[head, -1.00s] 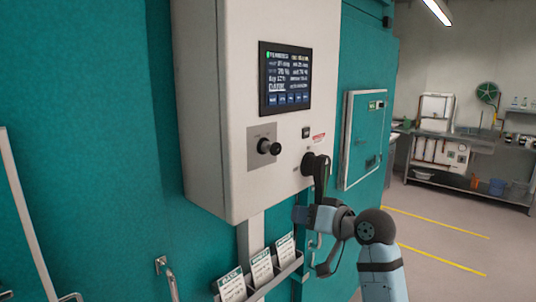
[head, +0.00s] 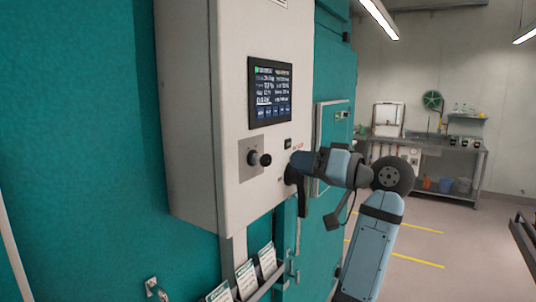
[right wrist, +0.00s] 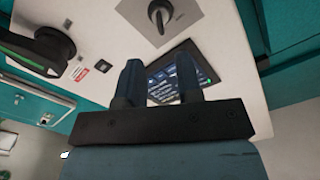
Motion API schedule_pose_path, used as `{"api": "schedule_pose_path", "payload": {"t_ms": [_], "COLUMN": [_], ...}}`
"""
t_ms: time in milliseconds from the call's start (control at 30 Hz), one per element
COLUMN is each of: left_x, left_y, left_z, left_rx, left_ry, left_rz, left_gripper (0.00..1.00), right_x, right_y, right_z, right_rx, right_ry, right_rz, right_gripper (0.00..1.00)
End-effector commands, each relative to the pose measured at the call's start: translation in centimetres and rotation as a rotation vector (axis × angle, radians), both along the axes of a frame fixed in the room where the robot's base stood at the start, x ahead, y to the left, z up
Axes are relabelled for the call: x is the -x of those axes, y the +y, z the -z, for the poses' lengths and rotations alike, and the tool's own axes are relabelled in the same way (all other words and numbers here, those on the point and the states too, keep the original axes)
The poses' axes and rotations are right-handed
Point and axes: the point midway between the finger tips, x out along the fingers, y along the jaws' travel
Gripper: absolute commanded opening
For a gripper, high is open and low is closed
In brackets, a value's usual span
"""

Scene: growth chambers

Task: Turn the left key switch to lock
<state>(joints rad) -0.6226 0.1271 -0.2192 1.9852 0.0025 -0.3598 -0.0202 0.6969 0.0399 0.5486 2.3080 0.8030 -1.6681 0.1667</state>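The left key switch is a dark knob (head: 258,159) on a square grey plate on the front of the white control box (head: 190,100). The right wrist view shows the knob (right wrist: 158,15) at the top, beyond the fingertips. My right gripper (head: 298,162) is in front of the box, right of the knob and apart from it. In the wrist view its two fingers (right wrist: 158,62) are spread with nothing between them, over the screen. My left gripper is not in view.
A black rotary handle (head: 302,195) sits right of the knob, partly behind my gripper; the wrist view shows it at left (right wrist: 45,48). A lit screen (head: 270,92) is above. Card holders (head: 262,285) hang below. Open floor lies to the right.

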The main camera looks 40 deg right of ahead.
Motion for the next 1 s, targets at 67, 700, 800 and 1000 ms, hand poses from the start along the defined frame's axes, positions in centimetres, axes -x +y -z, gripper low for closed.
{"api": "schedule_pose_path", "payload": {"t_ms": [67,700,800,1000], "left_x": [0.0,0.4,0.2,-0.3], "left_y": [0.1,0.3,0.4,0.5], "left_z": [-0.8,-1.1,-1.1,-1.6], "left_rx": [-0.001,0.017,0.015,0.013], "left_ry": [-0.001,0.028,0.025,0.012], "left_rz": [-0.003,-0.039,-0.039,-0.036], "left_gripper": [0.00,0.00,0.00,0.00], "right_x": [-1.7,-8.1,-8.1,-8.1], "right_y": [0.8,3.4,3.4,3.4], "right_z": [-0.3,0.0,0.0,0.0], "right_rx": [-0.005,0.001,0.001,0.001], "right_ry": [0.001,0.000,0.000,0.000], "right_rz": [-0.005,0.000,0.000,0.000], "right_gripper": [0.33,0.33,0.33,0.02]}}
